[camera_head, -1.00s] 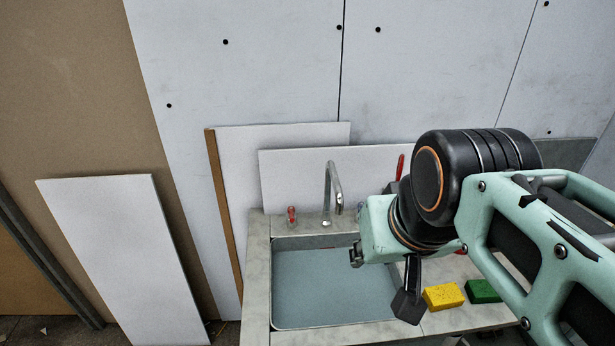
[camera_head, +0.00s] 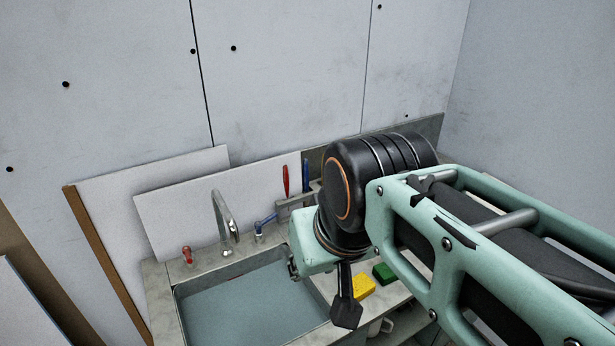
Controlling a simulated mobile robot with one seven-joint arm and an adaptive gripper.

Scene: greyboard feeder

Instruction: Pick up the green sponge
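The green sponge (camera_head: 384,272) lies on the counter to the right of the sink, just behind and right of a yellow sponge (camera_head: 363,286). My arm reaches in from the right, and its forearm passes close to the green sponge in the picture. My gripper (camera_head: 345,312) shows only as a dark part hanging below the wrist, left of both sponges in the picture. The wrist hides much of it, so its opening cannot be made out. Nothing is seen held in it.
The sink (camera_head: 245,305) is in front of a curved metal faucet (camera_head: 225,215) with a red-handled tap (camera_head: 187,255) and a blue-handled tap (camera_head: 264,224). Red (camera_head: 286,180) and blue (camera_head: 306,174) handled tools stand behind. White boards (camera_head: 215,205) lean against the wall.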

